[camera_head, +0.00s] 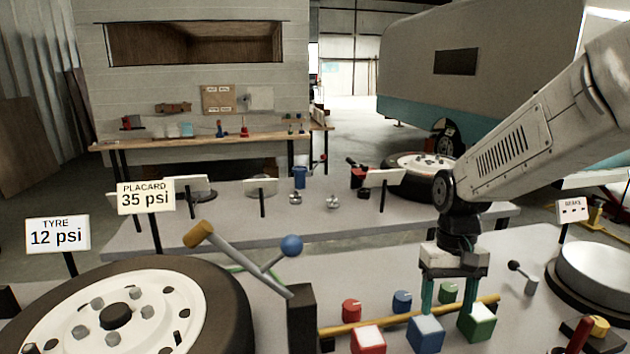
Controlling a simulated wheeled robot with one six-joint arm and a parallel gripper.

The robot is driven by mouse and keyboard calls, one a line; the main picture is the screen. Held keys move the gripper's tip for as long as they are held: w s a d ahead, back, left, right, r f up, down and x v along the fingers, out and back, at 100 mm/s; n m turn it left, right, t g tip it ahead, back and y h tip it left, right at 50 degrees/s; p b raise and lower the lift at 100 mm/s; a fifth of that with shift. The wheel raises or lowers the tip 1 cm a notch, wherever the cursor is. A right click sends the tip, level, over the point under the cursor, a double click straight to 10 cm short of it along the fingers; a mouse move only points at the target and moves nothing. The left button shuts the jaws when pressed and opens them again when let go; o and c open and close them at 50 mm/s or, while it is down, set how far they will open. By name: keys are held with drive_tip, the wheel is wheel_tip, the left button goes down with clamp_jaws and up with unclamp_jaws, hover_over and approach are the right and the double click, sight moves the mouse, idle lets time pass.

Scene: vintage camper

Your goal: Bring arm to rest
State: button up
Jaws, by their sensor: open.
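My arm comes in from the right edge and bends down at a dark wrist joint. My gripper (449,304) points down over the grey front bench.
A red cube (368,339) sits left of the blue one. A wheel (115,315) with a "12 psi" sign (58,236) and a lever with a blue ball (291,245) stand left. A round metal drum (596,271) stands right. A camper (480,60) is behind.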

drive_tip(key=s+d+r+t, duration=0.1)
drive_tip(key=s+r, duration=0.4)
drive_tip(key=s, duration=0.5)
drive_tip(key=s+r+t, duration=0.2)
drive_tip(key=s+r, duration=0.2)
drive_tip(key=s, duration=0.6)
drive_tip(key=shift+s+d+r, duration=0.25)
drive_tip(key=shift+d+r, duration=0.1)
